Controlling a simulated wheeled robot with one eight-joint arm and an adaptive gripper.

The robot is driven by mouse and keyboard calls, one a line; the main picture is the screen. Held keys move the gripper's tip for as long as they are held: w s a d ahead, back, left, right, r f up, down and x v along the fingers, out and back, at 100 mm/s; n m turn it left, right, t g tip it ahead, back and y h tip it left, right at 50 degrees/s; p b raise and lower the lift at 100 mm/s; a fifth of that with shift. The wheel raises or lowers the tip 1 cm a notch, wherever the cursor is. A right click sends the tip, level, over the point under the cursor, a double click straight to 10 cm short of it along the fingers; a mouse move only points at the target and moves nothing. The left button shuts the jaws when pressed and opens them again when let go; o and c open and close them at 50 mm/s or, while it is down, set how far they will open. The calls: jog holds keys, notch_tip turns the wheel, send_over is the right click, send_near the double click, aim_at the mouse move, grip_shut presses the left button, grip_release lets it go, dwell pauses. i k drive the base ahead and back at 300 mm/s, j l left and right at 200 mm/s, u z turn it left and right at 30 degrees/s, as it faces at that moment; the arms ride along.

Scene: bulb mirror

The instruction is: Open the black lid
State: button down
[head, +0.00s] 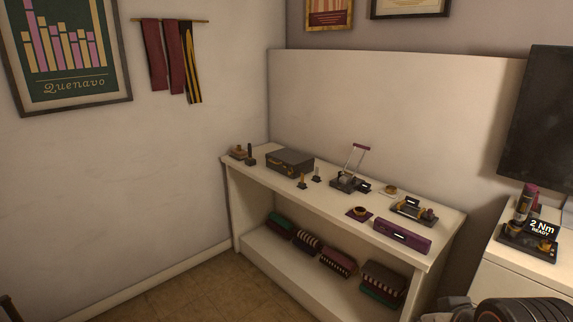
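A black case (290,162) with its lid down stands at the back left of the white shelf's top. Small brassy fittings show on its front. It is the likeliest bearer of the black lid, but small dark devices stand there too, and I cannot tell for sure. Dark and grey parts at the bottom right edge look like my own arm. They are far from the case, and no fingertips of my gripper can be made out.
The white shelf (254,172) also bears small brass-and-black items, a device with a raised purple handle (361,147) and a purple case (402,236). Folded textiles (338,261) lie below. A white cabinet (500,276) with a "2 Nm READY" display stands right.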

aim_at(285, 156)
jog(key=i+j+u, duration=0.15)
jog(key=i+u, duration=0.35)
jog(key=i+l+u, duration=0.15)
jog(key=i+u, duration=0.35)
jog(key=i, duration=0.15)
jog(key=i+z, duration=0.3)
jog(key=i+j+z, duration=0.2)
jog(key=i+z, duration=0.5)
jog(key=i+j+z, duration=0.1)
jog(key=z, duration=0.25)
jog(key=i+j+z, duration=0.2)
jog(key=z, duration=0.15)
jog(key=i+j, duration=0.1)
